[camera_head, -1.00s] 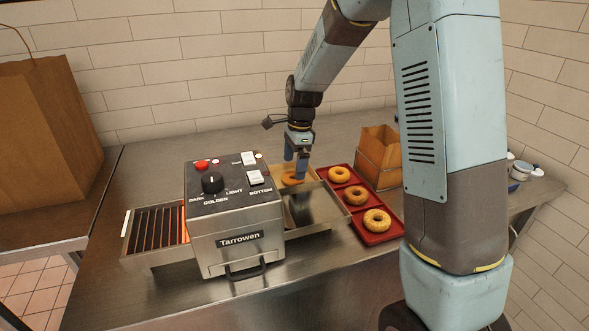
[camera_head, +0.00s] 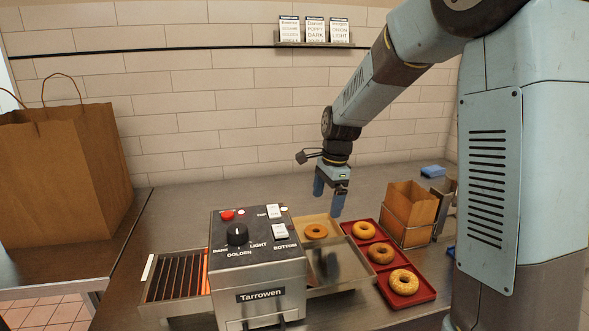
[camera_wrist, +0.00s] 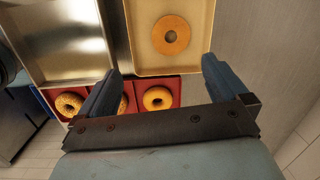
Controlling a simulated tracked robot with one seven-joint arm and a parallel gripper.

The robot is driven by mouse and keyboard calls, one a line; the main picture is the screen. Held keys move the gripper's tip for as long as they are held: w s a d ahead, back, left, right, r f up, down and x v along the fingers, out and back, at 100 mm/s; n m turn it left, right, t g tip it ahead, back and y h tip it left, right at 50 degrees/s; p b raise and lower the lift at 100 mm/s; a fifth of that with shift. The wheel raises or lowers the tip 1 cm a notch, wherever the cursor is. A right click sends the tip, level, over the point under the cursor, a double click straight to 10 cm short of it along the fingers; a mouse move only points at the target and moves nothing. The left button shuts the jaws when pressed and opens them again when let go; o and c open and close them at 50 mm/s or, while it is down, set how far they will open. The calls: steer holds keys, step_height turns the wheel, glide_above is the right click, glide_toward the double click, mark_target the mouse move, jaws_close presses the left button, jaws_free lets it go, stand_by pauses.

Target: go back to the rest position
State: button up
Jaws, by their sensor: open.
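My gripper (camera_head: 330,203) is open and empty, raised above the counter behind the toaster's right side. In the wrist view its two fingers (camera_wrist: 160,82) are spread with nothing between them. A bagel (camera_head: 316,231) lies in the tan tray beyond the steel tray at the toaster's right; it also shows in the wrist view (camera_wrist: 171,35), apart from the fingers.
The Tarrowen toaster (camera_head: 260,270) stands in the middle of the counter. A red tray (camera_head: 421,293) with three bagels lies to its right. A brown bag in a wire holder (camera_head: 409,212) stands behind that tray. A large paper bag (camera_head: 75,180) is at left. Order cards (camera_head: 314,30) stand on the wall shelf.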

steer(key=s+d+r+n+t, duration=0.2)
steer(key=s+d+r+n, duration=0.5)
steer(key=s+r, duration=0.45)
steer(key=s+d+n+t, duration=0.1)
steer(key=s+d+n, duration=0.1)
steer(key=s, duration=0.6)
steer(key=s+d+r+n+t+h, duration=0.1)
steer(key=s+d+n+t, duration=0.1)
steer(key=s+n, duration=0.3)
steer(key=s+d, duration=0.1)
steer(key=s, duration=0.2)
steer(key=shift+r, duration=0.25)
steer(key=shift+c, duration=0.5)
